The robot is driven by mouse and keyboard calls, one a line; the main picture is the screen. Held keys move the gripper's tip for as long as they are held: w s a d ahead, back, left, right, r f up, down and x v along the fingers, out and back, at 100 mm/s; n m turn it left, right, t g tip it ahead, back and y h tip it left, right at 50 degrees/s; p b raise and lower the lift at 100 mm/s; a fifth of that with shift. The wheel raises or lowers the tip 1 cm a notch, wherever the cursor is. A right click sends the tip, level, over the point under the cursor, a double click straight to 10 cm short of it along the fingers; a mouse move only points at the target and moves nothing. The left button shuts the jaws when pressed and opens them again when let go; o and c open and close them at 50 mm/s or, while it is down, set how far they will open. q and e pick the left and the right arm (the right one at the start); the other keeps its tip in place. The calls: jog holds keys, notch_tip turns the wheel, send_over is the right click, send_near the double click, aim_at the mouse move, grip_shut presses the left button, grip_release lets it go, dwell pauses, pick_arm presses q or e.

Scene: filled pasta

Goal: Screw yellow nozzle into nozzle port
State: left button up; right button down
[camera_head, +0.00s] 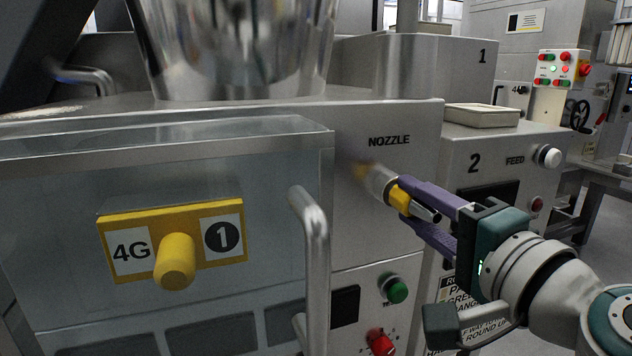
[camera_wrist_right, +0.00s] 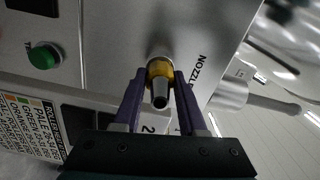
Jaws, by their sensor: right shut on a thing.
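The yellow nozzle (camera_head: 399,200) has a yellow collar and a metal tip. It sits at the nozzle port (camera_head: 376,182), a metal fitting on the grey machine panel under the word NOZZLE. My right gripper (camera_head: 420,208) has its purple fingers shut on the nozzle. In the right wrist view the nozzle (camera_wrist_right: 160,78) lies between the two fingertips, in line with the port behind it, its tip towards the camera. The nozzle appears to touch the port; how deep it is seated I cannot tell. My left gripper is not in view.
A clear cover with a yellow 4G handle (camera_head: 175,262) and a vertical metal handle (camera_head: 312,250) stand left of the port. A green button (camera_head: 397,291) and red knob (camera_head: 381,343) are below it. Machine 2 with its FEED knob (camera_head: 548,156) is at the right.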

jog(key=shift+m, duration=0.5)
jog(key=m, duration=0.3)
jog(key=m+p, duration=0.1)
jog(key=m, duration=0.2)
jog(key=shift+r+m, duration=0.2)
jog(key=shift+m, duration=0.2)
jog(key=m+p, duration=0.1)
jog(key=m, duration=0.3)
jog(key=shift+w, duration=0.1)
jog(key=shift+f+m, duration=0.2)
jog(key=shift+m, duration=0.1)
